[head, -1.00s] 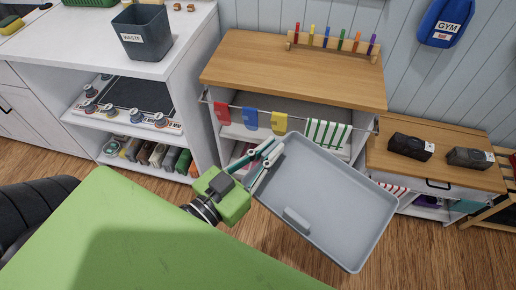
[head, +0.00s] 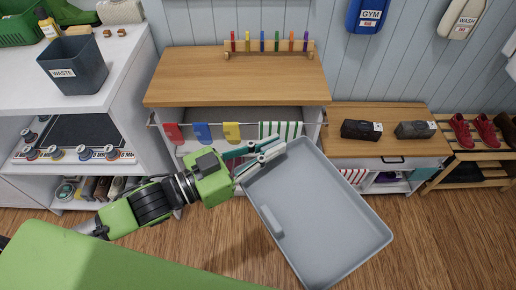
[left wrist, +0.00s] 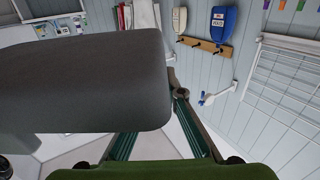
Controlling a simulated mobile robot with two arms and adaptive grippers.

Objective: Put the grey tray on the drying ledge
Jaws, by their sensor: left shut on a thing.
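The grey tray (head: 325,220) is a shallow rectangular pan with a raised rim and a small block on its left inner side. My left gripper (head: 270,156) is shut on its upper left corner in the head view. The tray hangs out over the wood floor, in front of the cabinets, with its inside facing the camera. I cannot tell which surface is the drying ledge; a wooden cabinet top (head: 235,78) lies behind the tray. In the left wrist view a large grey shape (left wrist: 90,80) blocks much of the picture. My right gripper is not in view.
A rail with red, blue, yellow and striped cloths (head: 231,132) runs below the wooden top. A peg rack (head: 268,47) stands at its back; its front is clear. Black boxes (head: 361,130) sit on the lower cabinet to the right. A waste bin (head: 75,68) stands left.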

